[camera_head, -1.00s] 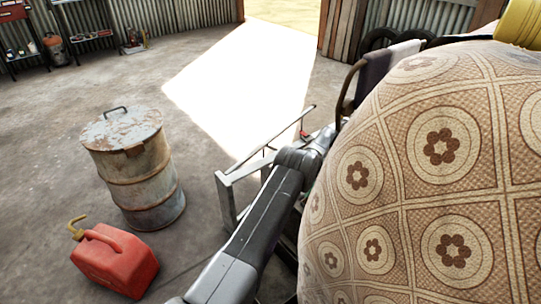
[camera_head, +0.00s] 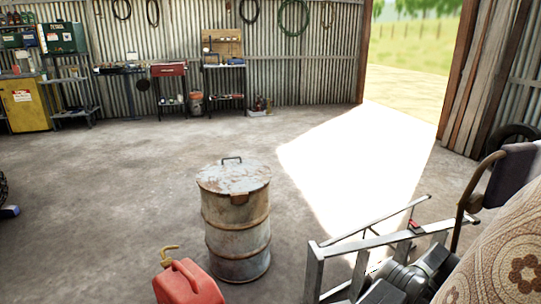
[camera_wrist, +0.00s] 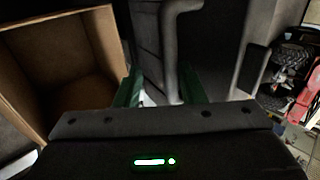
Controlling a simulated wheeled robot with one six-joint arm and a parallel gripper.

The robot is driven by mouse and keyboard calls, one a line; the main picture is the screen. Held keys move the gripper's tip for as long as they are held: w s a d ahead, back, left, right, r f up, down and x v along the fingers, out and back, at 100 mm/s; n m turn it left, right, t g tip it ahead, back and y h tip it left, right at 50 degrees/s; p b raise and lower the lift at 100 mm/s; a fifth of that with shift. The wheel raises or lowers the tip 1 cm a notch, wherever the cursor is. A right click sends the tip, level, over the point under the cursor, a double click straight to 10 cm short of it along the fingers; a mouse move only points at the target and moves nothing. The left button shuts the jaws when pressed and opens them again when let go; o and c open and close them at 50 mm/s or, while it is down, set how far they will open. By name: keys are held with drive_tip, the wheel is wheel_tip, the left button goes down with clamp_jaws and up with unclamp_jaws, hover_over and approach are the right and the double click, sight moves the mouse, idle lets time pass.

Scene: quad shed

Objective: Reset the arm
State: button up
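My arm (camera_head: 415,275) shows at the lower right of the head view, folded low beside a grey metal frame and a patterned cloth cover. My gripper is out of sight in the head view. In the wrist view my gripper (camera_wrist: 160,88) has two green fingers standing apart, so it is open. A dark grey panel and a curved grey bar (camera_wrist: 172,45) show between and beyond the fingers. I cannot tell how close they are. I see nothing clamped between the fingers.
A rusty drum (camera_head: 237,222) and a red fuel can (camera_head: 187,284) stand on the floor ahead. The grey metal frame (camera_head: 314,272) and the patterned cover (camera_head: 500,255) are close on the right. An open cardboard box (camera_wrist: 60,60) is left of my gripper. Floor towards the back wall is clear.

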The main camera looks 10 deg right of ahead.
drive_tip(key=shift+r, duration=0.2)
wheel_tip(320, 180, up, 10)
drive_tip(key=p, duration=0.6)
wheel_tip(320, 180, down, 10)
drive_tip(key=b, duration=0.6)
drive_tip(key=shift+a+r+b, duration=0.15)
drive_tip(key=shift+a+b, duration=0.15)
drive_tip(key=shift+a, duration=0.05)
drive_tip(key=shift+a+r+h, duration=0.1)
drive_tip(key=shift+a+h, duration=0.05)
drive_tip(key=shift+h, duration=0.25)
drive_tip(key=shift+r, duration=0.2)
